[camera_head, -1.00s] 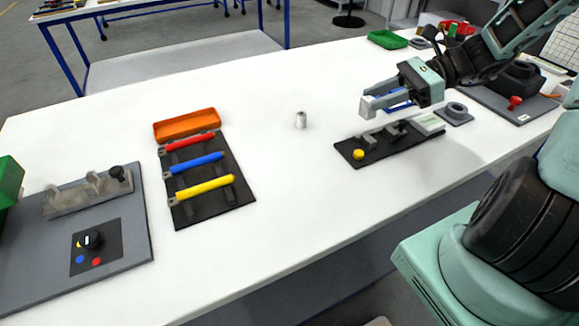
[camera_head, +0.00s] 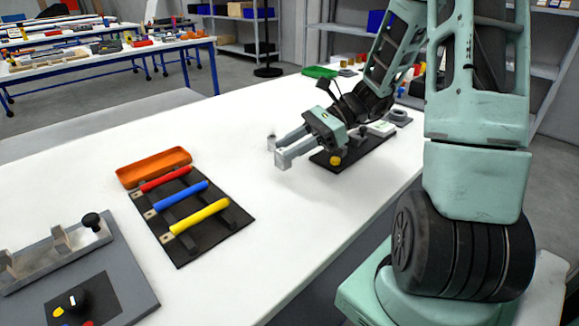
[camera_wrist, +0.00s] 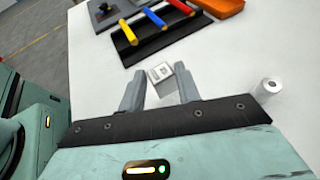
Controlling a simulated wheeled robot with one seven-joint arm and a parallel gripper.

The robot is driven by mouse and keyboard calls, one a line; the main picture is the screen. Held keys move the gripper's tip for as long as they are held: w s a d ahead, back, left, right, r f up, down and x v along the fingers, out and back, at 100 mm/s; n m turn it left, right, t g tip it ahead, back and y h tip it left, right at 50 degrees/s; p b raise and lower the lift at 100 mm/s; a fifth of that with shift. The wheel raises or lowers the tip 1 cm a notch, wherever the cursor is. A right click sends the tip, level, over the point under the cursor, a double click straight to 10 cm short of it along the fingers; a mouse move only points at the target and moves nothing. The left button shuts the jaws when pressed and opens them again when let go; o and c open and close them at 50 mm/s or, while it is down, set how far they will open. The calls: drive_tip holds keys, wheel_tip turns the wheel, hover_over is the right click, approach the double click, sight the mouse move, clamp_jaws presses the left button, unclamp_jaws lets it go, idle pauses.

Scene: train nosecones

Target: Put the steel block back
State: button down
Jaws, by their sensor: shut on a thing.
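My gripper (camera_wrist: 159,82) is closed on the steel block (camera_wrist: 160,73), a small light-grey block with a pale square face between the two fingertips in the wrist view. In the head view my gripper (camera_head: 278,151) is above the white table, left of a black fixture plate (camera_head: 352,148) with a yellow knob. The block is too small and too hidden by the fingers to make out clearly there.
A black rack (camera_head: 236,216) with red, blue and yellow bars lies left of my gripper, with an orange tray (camera_head: 153,167) behind it. A grey plate (camera_head: 120,262) with a clamp and dial is at front left. The table (camera_head: 290,205) between rack and fixture is mostly clear.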

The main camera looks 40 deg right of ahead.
drive_tip(key=shift+f+b, duration=0.3)
drive_tip(key=shift+f, duration=1.65)
drive_tip(key=shift+f, duration=0.1)
drive_tip(key=c, duration=1)
unclamp_jaws()
